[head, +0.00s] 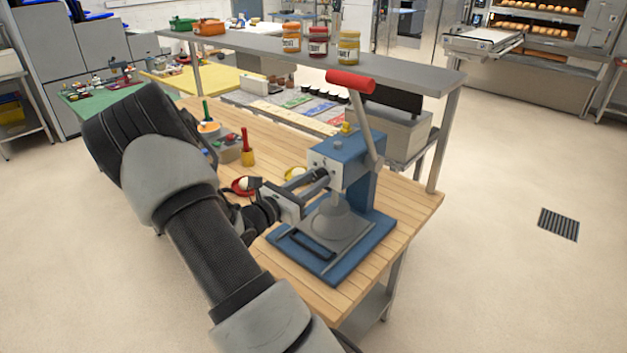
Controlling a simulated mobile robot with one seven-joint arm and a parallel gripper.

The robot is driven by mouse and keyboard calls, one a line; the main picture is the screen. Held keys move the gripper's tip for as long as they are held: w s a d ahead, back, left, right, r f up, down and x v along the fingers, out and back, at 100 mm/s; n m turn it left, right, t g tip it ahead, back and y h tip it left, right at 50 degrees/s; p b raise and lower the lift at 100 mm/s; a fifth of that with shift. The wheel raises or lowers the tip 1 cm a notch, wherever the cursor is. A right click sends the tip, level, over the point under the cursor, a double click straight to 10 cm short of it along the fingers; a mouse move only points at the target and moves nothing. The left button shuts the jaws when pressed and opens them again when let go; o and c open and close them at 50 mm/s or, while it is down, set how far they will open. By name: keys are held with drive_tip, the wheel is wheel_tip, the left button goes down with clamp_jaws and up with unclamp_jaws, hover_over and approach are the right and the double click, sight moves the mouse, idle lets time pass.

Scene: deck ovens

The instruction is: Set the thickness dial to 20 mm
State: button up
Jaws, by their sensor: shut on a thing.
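A blue press (364,170) with a grey cone-shaped head and a red-handled lever (350,82) stands near the right end of the wooden table. My gripper (322,180) reaches in from the left, with its fingertips at the left front of the press's upper block. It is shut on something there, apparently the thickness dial. The dial is hidden by the fingers, and its scale and setting cannot be read.
A grey shelf (410,75) with several jars runs behind the press. Small tools and bowls, including a red-handled tool in a yellow holder (248,157), lie on the wooden table (415,205) left of the press.

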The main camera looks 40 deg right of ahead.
drive_tip(key=o, duration=1.1)
drive_tip(key=shift+c, duration=0.2)
drive_tip(key=shift+a, duration=0.15)
drive_tip(key=s+a+b, duration=0.1)
drive_tip(key=a+b, duration=0.1)
drive_tip(key=a, duration=1.5)
drive_tip(key=shift+s, duration=0.25)
drive_tip(key=shift+a, duration=0.15)
